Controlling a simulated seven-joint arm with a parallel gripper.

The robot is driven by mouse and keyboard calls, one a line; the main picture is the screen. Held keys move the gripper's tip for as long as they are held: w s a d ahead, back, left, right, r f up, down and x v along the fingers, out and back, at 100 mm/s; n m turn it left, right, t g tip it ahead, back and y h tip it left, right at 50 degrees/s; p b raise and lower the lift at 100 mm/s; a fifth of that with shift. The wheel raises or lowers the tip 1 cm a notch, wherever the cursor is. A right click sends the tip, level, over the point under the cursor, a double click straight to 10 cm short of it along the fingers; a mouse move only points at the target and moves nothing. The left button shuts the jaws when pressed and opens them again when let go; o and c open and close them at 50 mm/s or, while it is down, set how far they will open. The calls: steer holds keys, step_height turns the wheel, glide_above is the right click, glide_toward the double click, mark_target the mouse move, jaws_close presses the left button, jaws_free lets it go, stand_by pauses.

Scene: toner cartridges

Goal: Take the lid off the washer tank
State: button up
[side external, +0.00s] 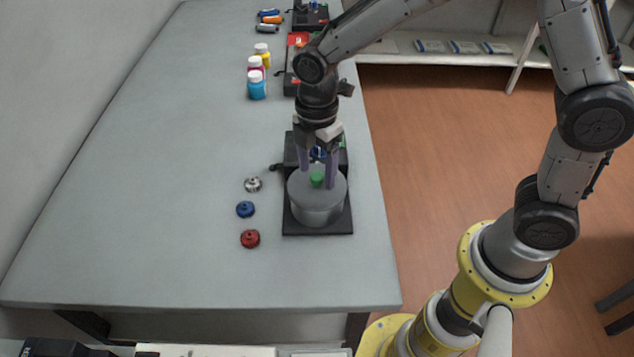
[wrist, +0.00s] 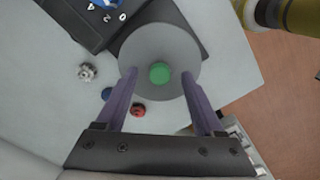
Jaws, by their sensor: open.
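The washer tank (side external: 316,212) is a grey round tub on a black base (side external: 345,226). Its grey lid (wrist: 160,44) has a green knob (side external: 317,179) in the middle, and the knob also shows in the wrist view (wrist: 160,73). The lid sits on top of the tank. My gripper (side external: 318,180) is above the lid, pointing down, with its two purple fingers open. In the wrist view my gripper (wrist: 160,75) has a finger on each side of the green knob, with gaps between. Whether the fingertips touch the lid I cannot tell.
A silver wheel (side external: 253,184), a blue one (side external: 245,209) and a red one (side external: 250,239) lie left of the tank. Several bottles (side external: 257,85) stand farther back, beside more black equipment. The left half of the table (side external: 150,190) is clear. Its right edge is close to the tank.

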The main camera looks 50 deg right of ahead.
steer(key=shift+f, duration=0.3)
jaws_close()
steer(key=shift+r, duration=0.1)
